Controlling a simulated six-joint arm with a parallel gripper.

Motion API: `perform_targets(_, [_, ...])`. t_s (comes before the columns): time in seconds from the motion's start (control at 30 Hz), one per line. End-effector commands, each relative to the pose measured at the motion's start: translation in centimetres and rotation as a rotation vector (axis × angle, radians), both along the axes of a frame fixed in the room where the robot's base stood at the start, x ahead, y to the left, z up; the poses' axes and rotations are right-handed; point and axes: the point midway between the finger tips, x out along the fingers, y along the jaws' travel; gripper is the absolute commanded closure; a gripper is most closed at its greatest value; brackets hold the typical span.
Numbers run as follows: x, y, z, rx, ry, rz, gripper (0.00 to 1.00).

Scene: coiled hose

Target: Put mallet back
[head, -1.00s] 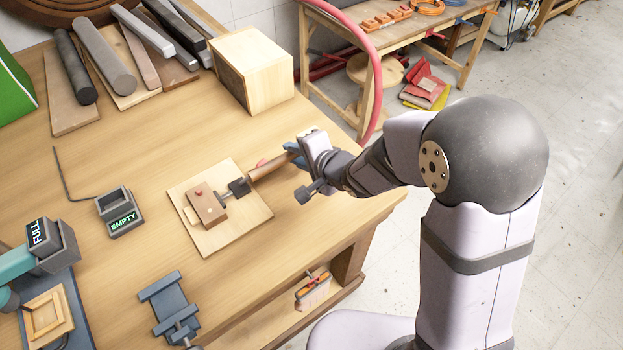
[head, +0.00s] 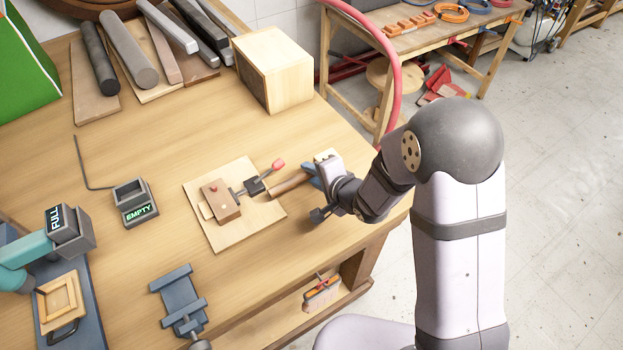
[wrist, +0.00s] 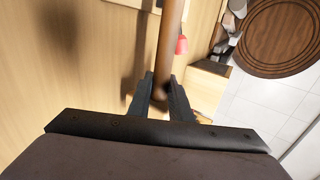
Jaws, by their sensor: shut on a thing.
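The mallet's brown wooden handle (head: 289,185) is held in my gripper (head: 313,172) above the right part of the workbench. In the wrist view the handle (wrist: 170,40) runs up from between the two dark fingers (wrist: 160,92) and out at the top edge. My gripper is closed around its near end. The handle points left in the head view, toward a wooden board (head: 215,237) with a dark clamp (head: 252,187) and a brown block (head: 222,203). I cannot clearly make out the mallet's head.
The clamp's red-tipped lever (head: 278,165) stands close behind the handle. A pale wooden box (head: 275,70) is at the bench's back. An "EMPTY" holder (head: 135,203), a blue vise (head: 180,300) and a "FULL" fixture (head: 65,232) stand left.

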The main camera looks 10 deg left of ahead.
Motion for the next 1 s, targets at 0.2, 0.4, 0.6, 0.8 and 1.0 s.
perform_targets(0.2, [0.1,0.1,-2.1,0.002,-0.003,0.001,1.0])
perform_targets(0.4, [0.1,0.1,-2.7,0.002,-0.006,0.001,1.0])
perform_targets(0.6, [0.1,0.1,-2.7,0.002,-0.006,0.002,1.0])
perform_targets(0.8, [0.0,0.0,-3.2,-0.001,-0.001,0.001,0.72])
perform_targets(1.0, [0.0,0.0,-3.2,-0.001,0.0,0.001,0.63])
